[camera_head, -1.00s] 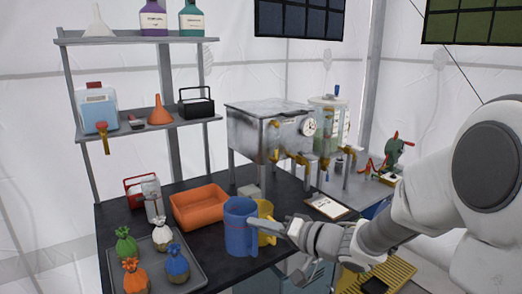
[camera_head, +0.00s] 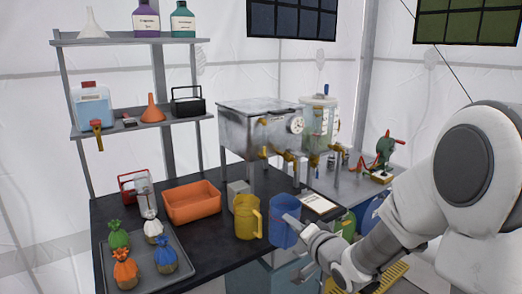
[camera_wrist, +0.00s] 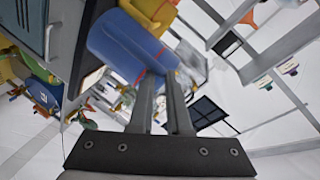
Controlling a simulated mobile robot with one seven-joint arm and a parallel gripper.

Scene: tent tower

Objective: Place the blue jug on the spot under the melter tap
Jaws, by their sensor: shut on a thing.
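The blue jug (camera_head: 284,236) is upright at the right front edge of the black table, right of the yellow jug (camera_head: 246,218). My gripper (camera_head: 294,222) is shut on the blue jug at its right side. In the wrist view the blue jug (camera_wrist: 118,48) lies across the fingertips (camera_wrist: 160,82). The grey metal melter (camera_head: 245,130) stands on legs behind the jugs, with brass taps (camera_head: 289,156) along its front. I cannot make out a marked spot under the taps, and cannot tell whether the jug touches the table.
A clipboard with white paper (camera_head: 319,203) lies just right of and behind the blue jug. An orange tray (camera_head: 192,204) and a grey tray of tied sacks (camera_head: 177,283) are to the left. A grey block (camera_head: 237,189) stands behind the yellow jug.

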